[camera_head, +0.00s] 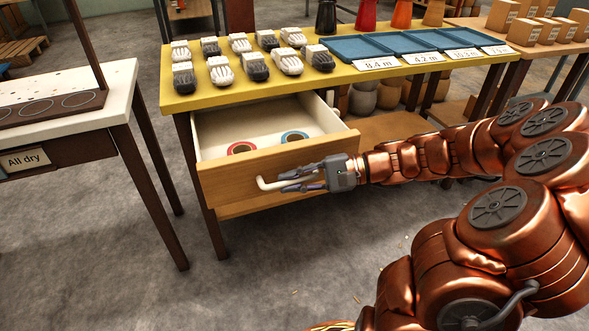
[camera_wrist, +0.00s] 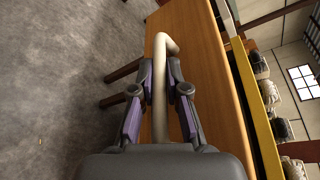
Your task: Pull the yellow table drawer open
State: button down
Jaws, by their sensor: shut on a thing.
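The yellow table (camera_head: 190,104) stands in the middle of the head view. Its wooden drawer (camera_head: 225,188) is pulled well out, and its pale inside shows with a red ring (camera_head: 242,148) and a blue ring (camera_head: 294,136) in it. A pale bar handle (camera_head: 264,184) runs along the drawer front. My gripper (camera_head: 298,182) reaches in from the right and is shut on the handle. In the wrist view, the fingers (camera_wrist: 160,100) lie on both sides of the handle (camera_wrist: 158,112), with the drawer front (camera_wrist: 190,30) behind. The right part of the handle is hidden by my gripper.
Several gloves (camera_head: 222,69), blue trays (camera_head: 355,48) and number cards (camera_head: 376,64) lie on the yellow tabletop. A white-topped table (camera_head: 120,95) stands close at the left. The grey floor (camera_head: 260,260) before the drawer is mostly clear.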

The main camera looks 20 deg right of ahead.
jog(key=shift+s+a, duration=0.1)
jog(key=shift+s, duration=0.65)
jog(key=c, duration=1.4)
grip_release()
jog(key=shift+c, duration=0.2)
jog(key=v, duration=1.2)
